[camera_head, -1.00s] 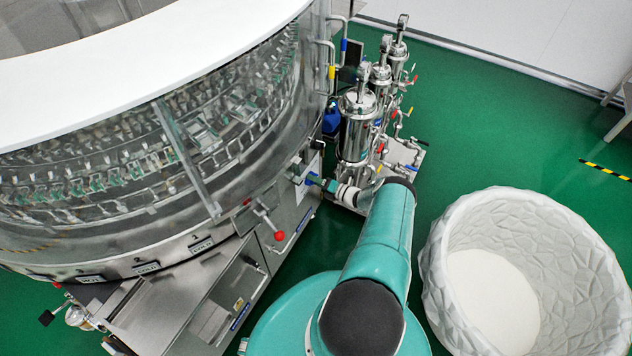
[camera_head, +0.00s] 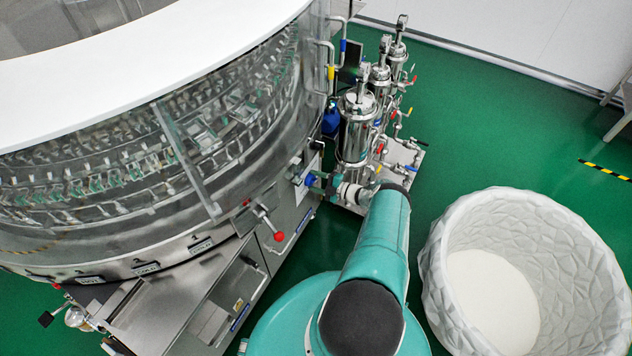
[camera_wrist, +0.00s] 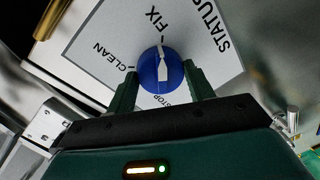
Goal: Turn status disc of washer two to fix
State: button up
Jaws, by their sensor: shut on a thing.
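The status disc (camera_wrist: 160,72) is a round blue knob with a white pointer. It sits on a white plate (camera_wrist: 105,40) marked STATUS, FIX, CLEAN and STOP. In the wrist view the pointer points up, roughly at the word FIX. My gripper (camera_wrist: 161,84) is shut on the disc, with one dark green finger on each side. In the head view my gripper (camera_head: 318,181) is at the side of the washer (camera_head: 225,190), a large round machine with a clear wall. The disc is too small to make out clearly there.
Metal filter cylinders (camera_head: 357,125) with pipes and valves stand just behind my gripper. A red-knobbed lever (camera_head: 278,236) sticks out of the washer's front left of my arm. A large white textured tub (camera_head: 530,270) stands at the right. Green floor is open at the upper right.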

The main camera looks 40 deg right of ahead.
jog(key=shift+m, duration=0.6)
jog(key=o, duration=1)
jog(key=shift+c, duration=0.2)
jog(key=v, duration=1.4)
jog(key=shift+f, duration=0.1)
